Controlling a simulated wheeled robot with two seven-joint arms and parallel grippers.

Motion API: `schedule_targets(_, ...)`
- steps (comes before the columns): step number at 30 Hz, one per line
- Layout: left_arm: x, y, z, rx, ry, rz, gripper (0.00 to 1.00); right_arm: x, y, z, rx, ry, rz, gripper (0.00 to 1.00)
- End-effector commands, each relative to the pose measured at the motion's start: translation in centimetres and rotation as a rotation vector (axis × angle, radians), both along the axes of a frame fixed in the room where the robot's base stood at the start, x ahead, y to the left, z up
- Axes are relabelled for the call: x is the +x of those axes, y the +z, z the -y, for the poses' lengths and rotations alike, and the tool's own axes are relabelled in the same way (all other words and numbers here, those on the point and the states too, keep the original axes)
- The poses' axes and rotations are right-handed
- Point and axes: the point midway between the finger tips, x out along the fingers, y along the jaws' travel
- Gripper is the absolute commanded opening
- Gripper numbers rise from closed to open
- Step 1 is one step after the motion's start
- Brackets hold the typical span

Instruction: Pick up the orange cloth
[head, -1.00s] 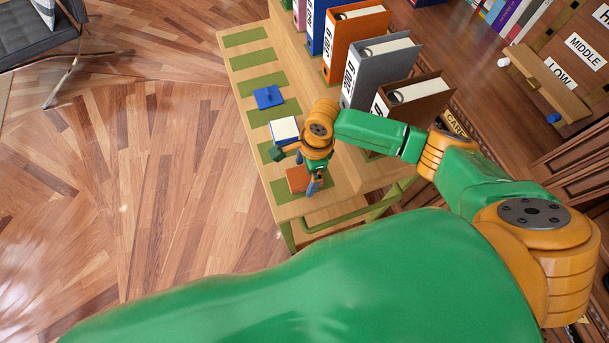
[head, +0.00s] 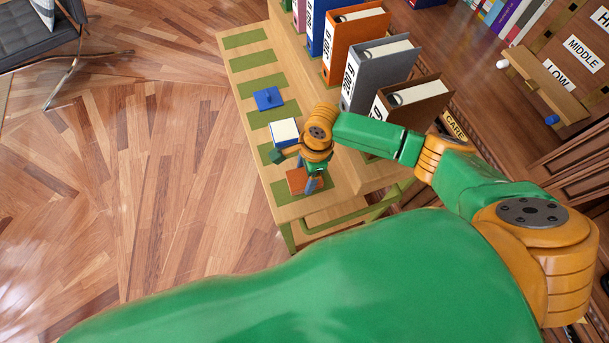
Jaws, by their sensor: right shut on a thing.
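The orange cloth (head: 296,180) is a small folded square on the green mat at the near end of the wooden table. My right gripper (head: 311,184) reaches down over its right side and is shut on it. The cloth still appears at table level; whether it touches the mat cannot be told. The wrist and fingers hide part of it. My left gripper is not in view.
Behind the cloth on the table (head: 232,59) are a blue-and-white block (head: 284,130) and a blue item (head: 268,98). A row of binders (head: 355,45) stands on the raised part to the right.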

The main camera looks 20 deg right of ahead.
Motion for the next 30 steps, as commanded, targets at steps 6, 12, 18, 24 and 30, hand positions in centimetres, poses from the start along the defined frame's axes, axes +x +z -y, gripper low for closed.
schedule_targets(6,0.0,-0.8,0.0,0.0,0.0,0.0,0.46,0.1,0.7,0.0,0.001,0.001,0.003,0.21)
schedule_targets(12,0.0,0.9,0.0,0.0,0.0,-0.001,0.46,-1.7,6.1,-0.3,0.003,0.005,0.001,0.21)
schedule_targets(18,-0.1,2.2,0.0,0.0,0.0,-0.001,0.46,-6.9,10.7,-0.9,0.002,0.004,-0.001,0.21)
schedule_targets(24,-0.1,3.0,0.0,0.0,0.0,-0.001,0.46,-11.9,12.9,-1.6,0.002,0.001,-0.002,0.21)
schedule_targets(30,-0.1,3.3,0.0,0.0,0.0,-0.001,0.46,-13.8,13.6,-1.8,0.0,-0.001,-0.001,0.21)
